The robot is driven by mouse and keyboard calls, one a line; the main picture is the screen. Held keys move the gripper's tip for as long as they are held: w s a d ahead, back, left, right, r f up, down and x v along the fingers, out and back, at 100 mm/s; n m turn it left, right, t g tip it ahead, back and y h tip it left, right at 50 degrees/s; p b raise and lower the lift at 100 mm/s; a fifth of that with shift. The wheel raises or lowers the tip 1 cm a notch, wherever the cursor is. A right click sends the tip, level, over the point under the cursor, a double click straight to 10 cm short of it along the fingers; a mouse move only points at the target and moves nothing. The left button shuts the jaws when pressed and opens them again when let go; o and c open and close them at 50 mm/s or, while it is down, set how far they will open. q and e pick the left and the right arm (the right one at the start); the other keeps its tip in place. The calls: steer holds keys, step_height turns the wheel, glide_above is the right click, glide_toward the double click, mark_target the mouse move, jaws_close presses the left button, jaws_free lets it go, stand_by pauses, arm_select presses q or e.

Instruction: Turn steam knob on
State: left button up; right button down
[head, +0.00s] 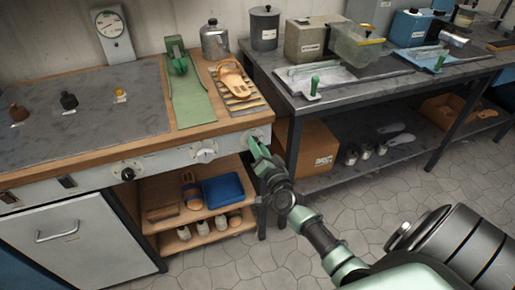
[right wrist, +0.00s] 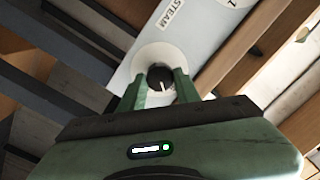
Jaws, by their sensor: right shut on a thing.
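The steam knob (right wrist: 160,78) is a small black dial with a light pointer line, set on a round white plate on the bench's front panel. A "STEAM" label (right wrist: 171,12) is printed on the panel beside it in the right wrist view. My right gripper (right wrist: 161,86) has its two green fingers on either side of the knob and is shut on it. In the head view my right gripper (head: 258,150) reaches the right end of the front panel (head: 222,148), where the fingers cover much of the knob. My left gripper is not in view.
A white dial (head: 205,155) and a black knob (head: 128,174) sit further left on the panel. Shelves below hold a blue folded item (head: 222,189) and sandals. A grey table (head: 330,95) stands close on the right. The tiled floor in front is clear.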

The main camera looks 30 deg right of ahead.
steer(key=m+b, duration=0.2)
steer(key=m, duration=0.9)
steer(key=shift+f, duration=0.15)
steer(key=shift+m+h, duration=0.3)
steer(key=c, duration=1)
jaws_free()
steer(key=v, duration=0.8)
steer(key=shift+b, duration=0.4)
steer(key=shift+w, duration=0.1)
